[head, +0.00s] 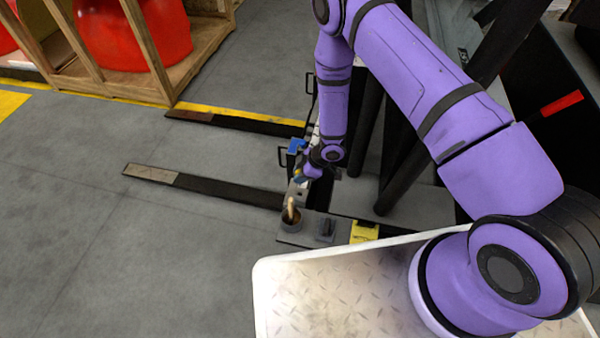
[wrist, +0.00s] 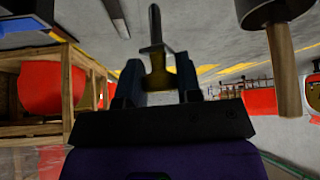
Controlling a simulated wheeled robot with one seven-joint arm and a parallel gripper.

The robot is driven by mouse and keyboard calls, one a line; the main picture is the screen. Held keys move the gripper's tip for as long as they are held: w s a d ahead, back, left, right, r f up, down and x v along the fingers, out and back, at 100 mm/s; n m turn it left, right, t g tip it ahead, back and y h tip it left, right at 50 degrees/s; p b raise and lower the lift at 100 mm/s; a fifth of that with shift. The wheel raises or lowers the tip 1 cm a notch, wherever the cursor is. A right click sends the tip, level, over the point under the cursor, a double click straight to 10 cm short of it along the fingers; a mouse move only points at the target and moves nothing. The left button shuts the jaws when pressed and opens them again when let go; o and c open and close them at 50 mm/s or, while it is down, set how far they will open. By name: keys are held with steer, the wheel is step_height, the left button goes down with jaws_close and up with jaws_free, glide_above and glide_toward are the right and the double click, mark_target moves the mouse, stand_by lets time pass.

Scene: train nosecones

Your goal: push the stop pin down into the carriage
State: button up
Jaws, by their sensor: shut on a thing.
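My gripper (wrist: 158,80) is shut on a thin grey piece with a crossbar and a brass-coloured collar, which looks like the stop pin (wrist: 157,50). It sits between the two dark fingers, its narrow end pointing to the top of the wrist view, which appears upside down. In the head view my gripper (head: 302,178) is low at the front of the dark fork carriage (head: 316,198). The pin is too small and covered there to make out. I cannot tell whether it touches the carriage or sits in a hole.
Two forks (head: 215,191) stretch left over the floor. A yellow block (head: 364,232) is at right. A wooden crate (head: 160,75) holds red parts.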

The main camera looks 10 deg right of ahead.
glide_above(295, 194)
steer(key=d, duration=0.2)
steer(key=shift+s+f, duration=0.1)
steer(key=shift+f, duration=2.65)
steer(key=shift+f, duration=2.3)
steer(key=o, duration=1)
steer(key=shift+r, duration=0.1)
steer(key=v, duration=1)
steer(key=shift+d+r, duration=0.2)
steer(key=shift+r, duration=0.05)
